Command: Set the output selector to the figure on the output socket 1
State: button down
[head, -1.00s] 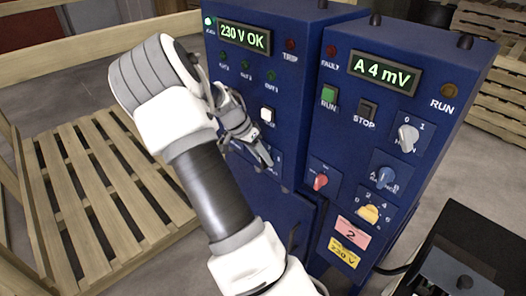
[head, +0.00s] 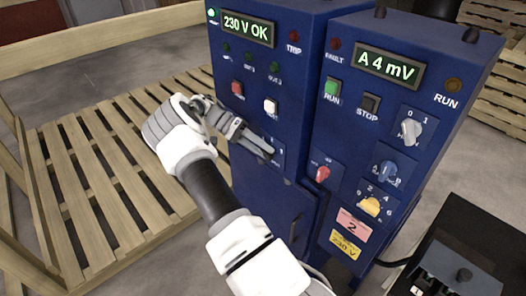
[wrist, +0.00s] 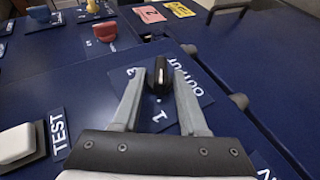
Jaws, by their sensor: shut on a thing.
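My gripper (wrist: 160,82) is shut on the black output selector knob (wrist: 159,88), with one finger on each side of it. The knob has a pale line on top, running roughly up and down in the wrist view. Its plate, lettered OUTPUT (wrist: 193,86), shows a 3 to the knob's left and a 1 below it; other figures are hidden or unclear. In the head view my gripper (head: 266,150) is at the lower front of the left blue cabinet (head: 308,75) and hides the knob. I cannot make out a socket marked output 1.
The right cabinet carries a red knob (head: 322,173), a blue knob (head: 387,172), a yellow knob (head: 369,206) and a pink tag with a 2 (head: 353,225). A white button (head: 271,106) sits above my gripper. A wooden pallet (head: 85,190) lies at left.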

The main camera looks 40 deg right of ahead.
dwell(0.4)
jog(key=c, duration=0.8)
grip_release()
